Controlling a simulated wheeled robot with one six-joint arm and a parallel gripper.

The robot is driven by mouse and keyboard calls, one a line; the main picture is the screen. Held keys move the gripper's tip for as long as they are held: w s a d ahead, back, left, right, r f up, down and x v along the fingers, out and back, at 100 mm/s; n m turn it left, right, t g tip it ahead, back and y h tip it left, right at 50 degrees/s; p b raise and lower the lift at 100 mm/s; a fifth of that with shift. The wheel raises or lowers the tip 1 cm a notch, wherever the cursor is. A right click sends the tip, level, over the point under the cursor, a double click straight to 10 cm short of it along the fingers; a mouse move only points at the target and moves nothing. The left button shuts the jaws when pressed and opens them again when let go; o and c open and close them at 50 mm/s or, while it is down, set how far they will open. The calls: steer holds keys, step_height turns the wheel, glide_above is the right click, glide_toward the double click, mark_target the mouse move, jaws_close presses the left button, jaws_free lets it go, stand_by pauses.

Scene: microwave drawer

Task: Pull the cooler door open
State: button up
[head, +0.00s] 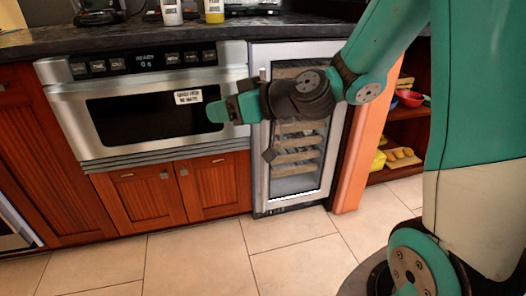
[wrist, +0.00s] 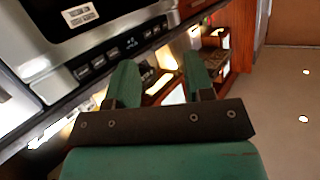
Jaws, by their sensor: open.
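The cooler (head: 297,185) is a narrow steel-framed unit with a glass door, right of the microwave drawer in the head view. Its door looks closed, with several wooden racks behind the glass. Small dark brackets show near the door's left side; the arm hides the part between them, so I cannot make out a whole handle. My gripper (head: 226,110) is in front of the cooler's upper left and points left, across the microwave's right end. In the wrist view my gripper (wrist: 160,78) has its green fingers apart, with nothing clearly held between them.
The microwave drawer (head: 155,118) is shut, with a label on its front; it also shows in the wrist view (wrist: 40,50). A dark counter (head: 190,30) holds bottles. Open shelves (head: 405,125) with bowls stand right of the cooler. The tiled floor (head: 200,255) in front is clear.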

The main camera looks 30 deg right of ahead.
steer(key=w+d+f+m+t+h+b, duration=0.2)
steer(key=d+f+b, duration=0.3)
steer(key=d+f, duration=0.15)
steer(key=w+d+f+m+t+h+b, duration=0.2)
steer(key=w+d+f+t+h+b, duration=0.1)
steer(key=d+f+b, duration=0.3)
steer(key=m+t+h+p, duration=0.1)
steer(key=m+h+p, duration=0.15)
steer(key=h, duration=0.25)
glide_toward(264, 124)
steer(key=b, duration=0.1)
steer(key=shift+m, duration=0.25)
steer(key=w+p, duration=0.1)
steer(key=w, duration=0.2)
steer(key=w+p, duration=0.1)
steer(key=w, duration=0.3)
steer(key=w+d, duration=0.1)
steer(key=w, duration=0.3)
steer(key=shift+f+p, duration=0.1)
steer(key=shift+p, duration=0.3)
jaws_close()
